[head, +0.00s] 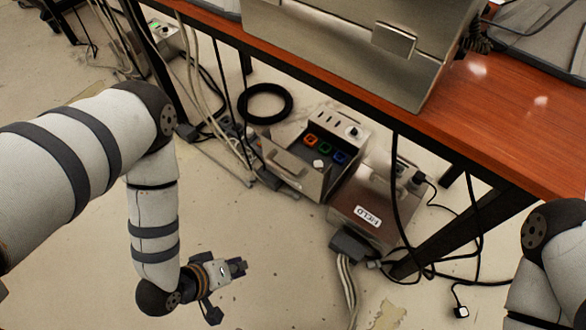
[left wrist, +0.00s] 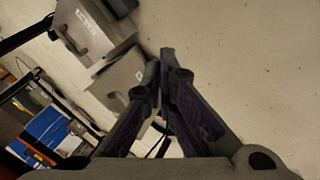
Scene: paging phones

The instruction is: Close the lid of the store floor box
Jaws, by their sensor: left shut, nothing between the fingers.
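An open grey metal floor box (head: 340,133) stands on the floor under the desk, with coloured square buttons inside. Its lid (head: 292,172), with a handle, is swung out toward the left front. No store label is readable on it. Beside it on the right is a closed floor box (head: 372,205) labelled FIELD. My left gripper (head: 241,267) is shut and empty, low in front of the boxes and apart from them. In the left wrist view, its closed fingers (left wrist: 161,65) show near grey box surfaces (left wrist: 118,88). My right gripper is out of view.
The wooden desk (head: 285,64) overhangs the boxes, carrying a large metal case (head: 345,40). Cables (head: 215,100) hang at its left, and a black cable coil (head: 266,104) lies behind. More cables run around the FIELD box. The floor (head: 265,225) in front is mostly clear.

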